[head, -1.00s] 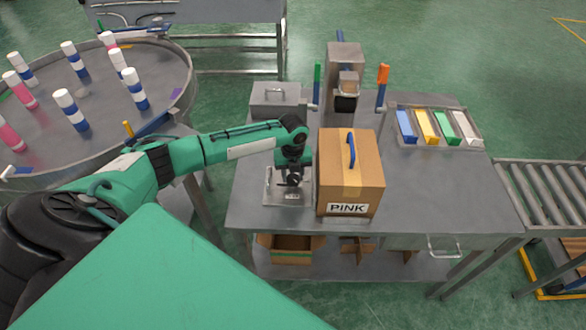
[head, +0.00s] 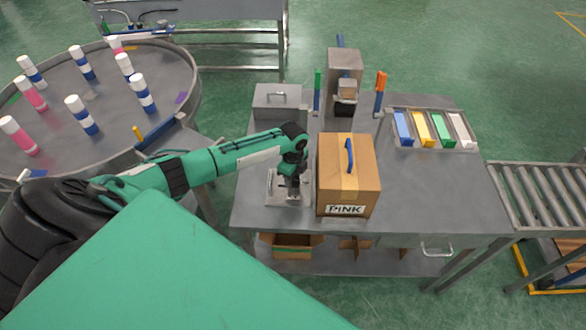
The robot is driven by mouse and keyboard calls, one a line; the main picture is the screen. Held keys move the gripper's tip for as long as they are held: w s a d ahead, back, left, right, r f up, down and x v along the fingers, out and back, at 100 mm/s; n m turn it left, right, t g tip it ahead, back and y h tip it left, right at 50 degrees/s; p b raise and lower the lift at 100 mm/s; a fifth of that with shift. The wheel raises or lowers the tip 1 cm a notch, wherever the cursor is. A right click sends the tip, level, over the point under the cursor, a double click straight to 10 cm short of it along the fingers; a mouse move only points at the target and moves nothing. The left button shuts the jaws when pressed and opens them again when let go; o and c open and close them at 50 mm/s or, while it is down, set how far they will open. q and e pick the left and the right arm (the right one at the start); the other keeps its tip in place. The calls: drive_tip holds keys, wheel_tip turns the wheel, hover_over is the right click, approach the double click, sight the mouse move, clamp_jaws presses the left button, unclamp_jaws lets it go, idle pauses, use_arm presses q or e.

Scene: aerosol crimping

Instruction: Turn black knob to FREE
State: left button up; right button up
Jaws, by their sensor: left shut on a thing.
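A small metal plate (head: 274,197) lies on the grey workbench, left of the cardboard box. My left gripper (head: 292,196) points down over this plate, its fingers low and close to it. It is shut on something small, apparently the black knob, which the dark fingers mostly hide. The knob's setting and any FREE mark cannot be read from here. My right gripper is not in view.
The cardboard box (head: 347,176) marked PINK stands just right of my gripper. Behind are a metal box (head: 277,101) and a crimping press (head: 345,65). A tray of coloured blocks (head: 433,128) stands at right. A round table (head: 110,95) holds several bottles.

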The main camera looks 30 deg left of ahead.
sight(293, 179)
use_arm(q)
drive_tip(key=shift+w+a+r+n, duration=0.1)
drive_tip(key=shift+n, duration=0.5)
drive_tip(key=o, duration=1)
wheel_tip(293, 179, up, 14)
drive_tip(key=b, duration=0.3)
drive_tip(key=shift+f, duration=0.25)
